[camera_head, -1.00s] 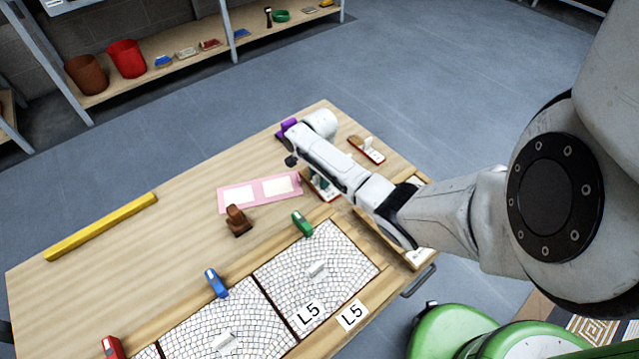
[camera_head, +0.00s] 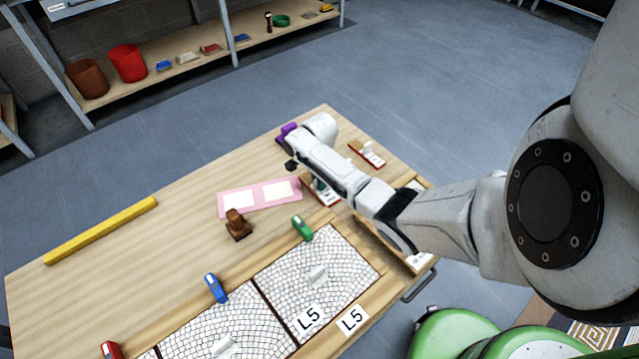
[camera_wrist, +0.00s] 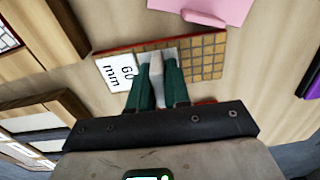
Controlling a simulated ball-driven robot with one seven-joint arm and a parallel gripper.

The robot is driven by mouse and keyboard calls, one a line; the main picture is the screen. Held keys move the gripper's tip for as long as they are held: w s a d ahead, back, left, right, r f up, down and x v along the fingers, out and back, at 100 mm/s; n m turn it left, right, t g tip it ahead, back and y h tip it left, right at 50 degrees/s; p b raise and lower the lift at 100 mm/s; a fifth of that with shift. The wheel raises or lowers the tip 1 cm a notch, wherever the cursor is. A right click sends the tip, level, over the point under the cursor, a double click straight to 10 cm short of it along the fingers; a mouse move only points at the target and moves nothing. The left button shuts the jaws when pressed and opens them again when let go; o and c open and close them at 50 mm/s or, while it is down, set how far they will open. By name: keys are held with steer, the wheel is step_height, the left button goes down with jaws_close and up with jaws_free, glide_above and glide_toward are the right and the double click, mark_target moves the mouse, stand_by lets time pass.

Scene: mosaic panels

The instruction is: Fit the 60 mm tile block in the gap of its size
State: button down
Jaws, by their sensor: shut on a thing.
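The 60 mm tile block (camera_wrist: 208,58) lies under my fingers in the wrist view. It has a tan tile grid, a red edge and a white "60 mm" label. My gripper (camera_wrist: 157,72) has green fingers shut on the pale upright grip in the block's middle. In the head view the block (camera_head: 325,193) is partly hidden under my arm, beside the pink sheet. I cannot tell whether it touches the table. The mosaic panels (camera_head: 345,262) lie at the table's front, each with a pale upright piece on it. I cannot make out a 60 mm gap.
Another block with a pale grip (camera_head: 368,153) stands at the back right. A purple object (camera_head: 287,131) is near my arm. A pink sheet (camera_head: 230,207), a brown stamp-like object (camera_head: 237,224), green (camera_head: 301,228) and blue (camera_head: 215,288) items and a yellow bar (camera_head: 100,231) lie about.

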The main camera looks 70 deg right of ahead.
steer(key=shift+r, duration=0.45)
step_height(320, 180, up, 2)
steer(key=shift+r+p, duration=0.1)
steer(key=shift+p, duration=0.4)
steer(key=s+a+r+p, duration=0.4)
steer(key=s+a+r, duration=0.2)
steer(key=s+r, duration=0.55)
steer(key=w+a+n+p, duration=0.2)
steer(key=w+a+n, duration=1)
steer(key=w+a, duration=0.15)
steer(key=w+a+r+n, duration=0.1)
steer(key=w+a+n, duration=0.3)
steer(key=a, duration=0.6)
steer(key=w+a+n+p, duration=0.1)
steer(key=w+a+n, duration=0.2)
steer(key=a+n, duration=0.5)
steer(key=shift+w+a+r+n, duration=0.35)
steer(key=shift+w+a+n, duration=0.05)
steer(key=shift+a, duration=0.75)
steer(key=shift+s+d+p, duration=0.1)
steer(key=shift+p, duration=0.2)
